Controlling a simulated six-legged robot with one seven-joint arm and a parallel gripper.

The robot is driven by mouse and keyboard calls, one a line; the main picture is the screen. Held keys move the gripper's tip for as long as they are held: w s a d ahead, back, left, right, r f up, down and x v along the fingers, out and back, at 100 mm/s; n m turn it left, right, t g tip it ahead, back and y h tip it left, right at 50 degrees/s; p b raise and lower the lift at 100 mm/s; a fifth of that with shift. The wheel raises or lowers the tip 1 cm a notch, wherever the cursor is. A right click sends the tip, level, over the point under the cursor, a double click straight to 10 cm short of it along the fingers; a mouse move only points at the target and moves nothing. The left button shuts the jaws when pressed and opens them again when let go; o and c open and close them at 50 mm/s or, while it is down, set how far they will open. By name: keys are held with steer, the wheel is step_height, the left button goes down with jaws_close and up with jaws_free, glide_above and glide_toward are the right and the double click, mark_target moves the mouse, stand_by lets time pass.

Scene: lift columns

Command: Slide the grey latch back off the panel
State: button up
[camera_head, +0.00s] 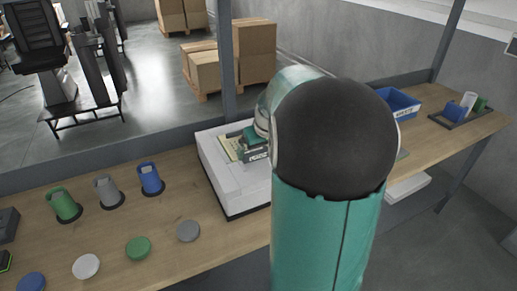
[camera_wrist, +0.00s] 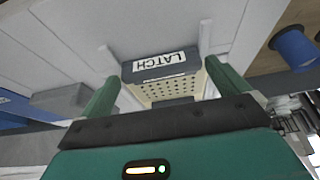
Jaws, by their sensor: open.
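The grey latch (camera_wrist: 160,66) is a block with a white label reading LATCH, upside down in the wrist view. It lies across the far end of a cream perforated panel (camera_wrist: 172,90). The panel is set in a white housing (camera_wrist: 75,60), which also shows on the bench in the head view (camera_head: 222,185). My gripper (camera_wrist: 160,74) is open, with one green finger on each side of the latch and panel. Gaps show between the fingers and the latch. In the head view my gripper (camera_head: 254,147) is over the housing, and my arm hides much of that area.
A blue bin (camera_head: 398,103) and a dark tray (camera_head: 452,116) are to the right. A grey post (camera_head: 227,65) rises behind the housing.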

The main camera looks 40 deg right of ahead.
steer(key=shift+w+f, duration=0.1)
steer(key=shift+f, duration=0.05)
steer(key=c, duration=1.1)
steer(key=shift+s+a, duration=0.3)
steer(key=shift+s, duration=0.65)
steer(key=o, duration=1.1)
steer(key=v, duration=1.3)
steer(key=shift+s+r, duration=0.15)
steer(key=shift+r, duration=0.2)
steer(key=shift+a, duration=0.1)
